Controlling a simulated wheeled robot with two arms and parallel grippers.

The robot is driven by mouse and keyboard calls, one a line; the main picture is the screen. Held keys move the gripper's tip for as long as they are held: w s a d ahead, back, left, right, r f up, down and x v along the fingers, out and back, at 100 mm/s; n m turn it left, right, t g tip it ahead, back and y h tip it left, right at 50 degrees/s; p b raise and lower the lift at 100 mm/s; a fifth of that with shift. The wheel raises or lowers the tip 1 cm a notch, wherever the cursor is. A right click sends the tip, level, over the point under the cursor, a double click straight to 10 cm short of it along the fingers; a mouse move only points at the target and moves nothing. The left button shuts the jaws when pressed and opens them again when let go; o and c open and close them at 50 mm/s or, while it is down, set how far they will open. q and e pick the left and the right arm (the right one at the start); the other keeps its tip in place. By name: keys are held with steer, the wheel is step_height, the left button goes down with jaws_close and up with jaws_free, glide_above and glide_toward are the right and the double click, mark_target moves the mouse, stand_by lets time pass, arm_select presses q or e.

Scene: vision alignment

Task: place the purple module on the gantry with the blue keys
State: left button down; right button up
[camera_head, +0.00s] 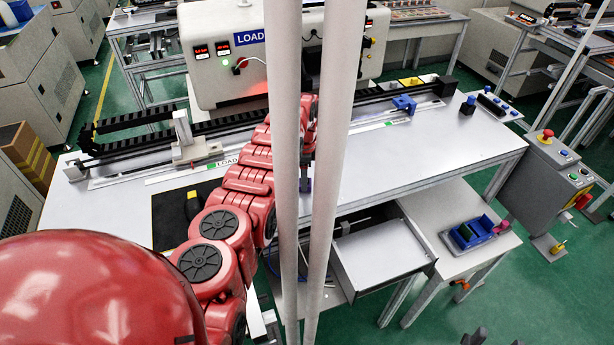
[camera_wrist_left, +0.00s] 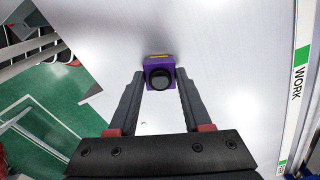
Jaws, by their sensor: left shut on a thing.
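The purple module (camera_wrist_left: 150,61) is a small block with a dark round face and an orange strip on top. In the left wrist view it sits between the fingertips of my left gripper (camera_wrist_left: 160,77), which is shut on it. In the head view the module (camera_head: 305,186) shows in the narrow gap between two pale poles, over the front part of the long worktable; the poles hide most of the gripper. A blue fixture (camera_head: 404,104) stands on the rail at the right; I cannot make out its keys. Dark tips at the bottom edge may be my right gripper.
The two poles (camera_head: 335,150) block the middle of the head view. A white carriage (camera_head: 190,145) is on the rail at the left. A blue bin (camera_head: 474,232) is on the lower table beside an open drawer (camera_head: 383,252).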

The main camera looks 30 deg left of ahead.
arm_select(q)
steer(key=shift+a+f, duration=0.2)
steer(key=shift+f, duration=0.05)
steer(key=c, duration=0.6)
jaws_free()
steer(key=shift+r, duration=0.1)
steer(key=shift+o, duration=1.2)
steer(key=shift+d, duration=0.25)
steer(key=shift+w+d, duration=0.1)
steer(key=shift+d, duration=0.05)
steer(key=shift+a+r, duration=0.2)
steer(key=shift+a, duration=0.05)
steer(key=shift+r, duration=0.35)
step_height(320, 180, up, 11)
steer(key=b, duration=0.4)
steer(key=shift+d+r, duration=0.1)
steer(key=shift+r, duration=0.05)
